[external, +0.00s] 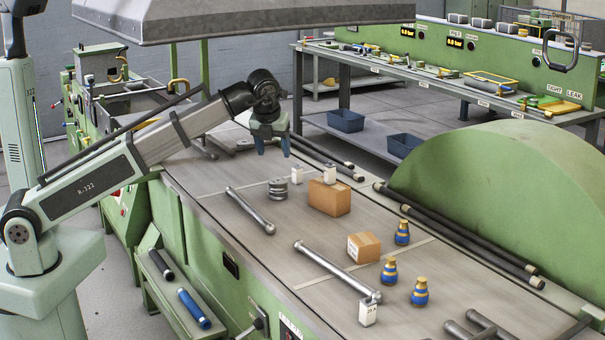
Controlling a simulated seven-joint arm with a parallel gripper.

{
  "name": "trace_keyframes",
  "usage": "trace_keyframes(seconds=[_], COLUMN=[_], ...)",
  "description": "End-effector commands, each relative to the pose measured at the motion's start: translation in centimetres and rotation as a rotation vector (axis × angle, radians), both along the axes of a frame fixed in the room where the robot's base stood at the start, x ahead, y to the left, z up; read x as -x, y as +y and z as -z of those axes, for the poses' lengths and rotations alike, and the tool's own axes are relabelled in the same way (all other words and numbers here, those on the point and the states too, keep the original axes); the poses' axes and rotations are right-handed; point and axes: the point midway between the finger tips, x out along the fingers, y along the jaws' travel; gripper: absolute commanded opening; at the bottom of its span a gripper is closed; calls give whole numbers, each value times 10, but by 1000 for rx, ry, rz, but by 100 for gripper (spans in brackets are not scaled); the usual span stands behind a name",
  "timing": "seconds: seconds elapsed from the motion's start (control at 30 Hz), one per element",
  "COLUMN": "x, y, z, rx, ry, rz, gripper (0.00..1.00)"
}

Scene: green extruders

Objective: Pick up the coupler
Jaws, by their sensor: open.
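A short grey ribbed metal cylinder (278,188), which looks like the coupler, stands on the grey table top (215,205) left of the larger cardboard box. My gripper (273,151) points down above the far part of the table. Its two blue fingers are apart and nothing shows between them. In the picture the gripper is above the grey cylinder, with a clear gap between them. How far apart they are in depth is hard to tell from this one view.
A larger cardboard box (329,197) and small white boxes (297,174) stand close to the cylinder. Two metal rods (250,208) (337,269) lie nearer. A smaller box (363,246) and blue-and-gold pieces (402,233) stand to the right. Dark bars (450,232) run along the far edge.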

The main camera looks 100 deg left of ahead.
Motion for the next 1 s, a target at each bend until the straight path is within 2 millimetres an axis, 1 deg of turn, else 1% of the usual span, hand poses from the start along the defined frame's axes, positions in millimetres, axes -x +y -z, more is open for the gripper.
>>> trace_keyframes(seconds=[0.07, 0.17, 0.27, 0.3, 0.37, 0.57, 0.6, 0.77, 0.8, 0.9, 1.0], x=[-11, -30, -58, -70, -91, -169, -184, -242, -258, -289, -316], y=[-15, -44, -77, -89, -109, -179, -194, -249, -263, -289, -302], z=[1, 4, 8, 9, 9, 8, 8, 7, 7, 7, 4], rx=[1, 3, 7, 9, 11, 38, 49, 103, 122, 168, 219], ry=[1, 5, 14, 18, 23, 38, 41, 50, 51, 56, 55], rz=[28, 78, 137, 161, 197, 320, 345, 421, 434, 445, 430], gripper=[65, 65, 65, 65, 65, 65, 65, 65, 65, 65, 65])
